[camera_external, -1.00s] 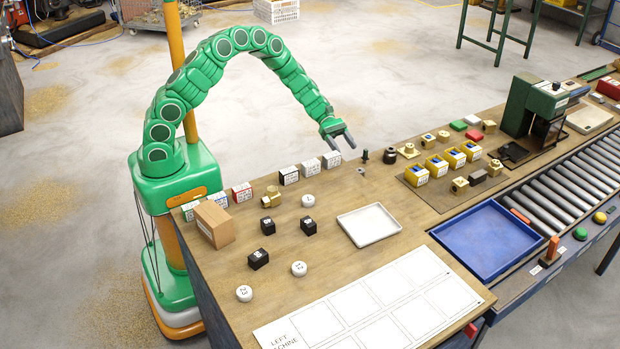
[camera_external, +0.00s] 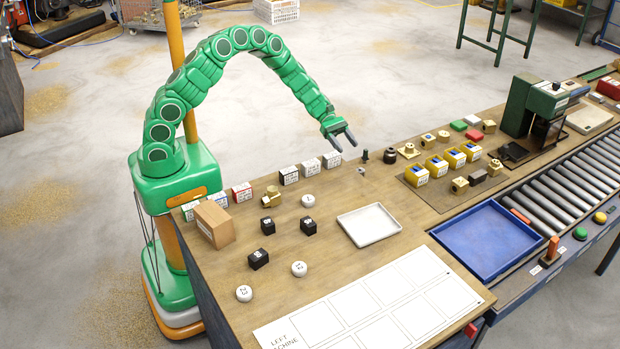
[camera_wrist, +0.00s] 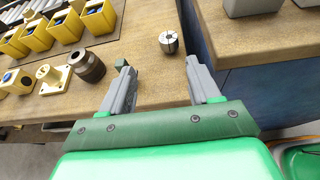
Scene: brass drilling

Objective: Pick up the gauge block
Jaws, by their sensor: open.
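My gripper (camera_external: 346,146) is open and empty above the far edge of the workbench, beside a row of labelled boxes. In the wrist view my gripper (camera_wrist: 160,66) has its two grey fingers spread, with bare wood beyond them. I cannot tell for certain which thing is the gauge block. Near the fingers are a small dark post (camera_external: 365,156), partly behind the left finger in the wrist view (camera_wrist: 122,64), and a small steel slotted ring (camera_wrist: 168,42), which also lies on the bench in the external view (camera_external: 361,170).
A dark bushing (camera_wrist: 88,66) and a brass flanged part (camera_wrist: 54,77) stand nearby. Labelled boxes (camera_external: 310,168) line the far edge. A white tray (camera_external: 347,237), numbered black blocks (camera_external: 258,260) and a blue tray (camera_external: 440,240) are nearer.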

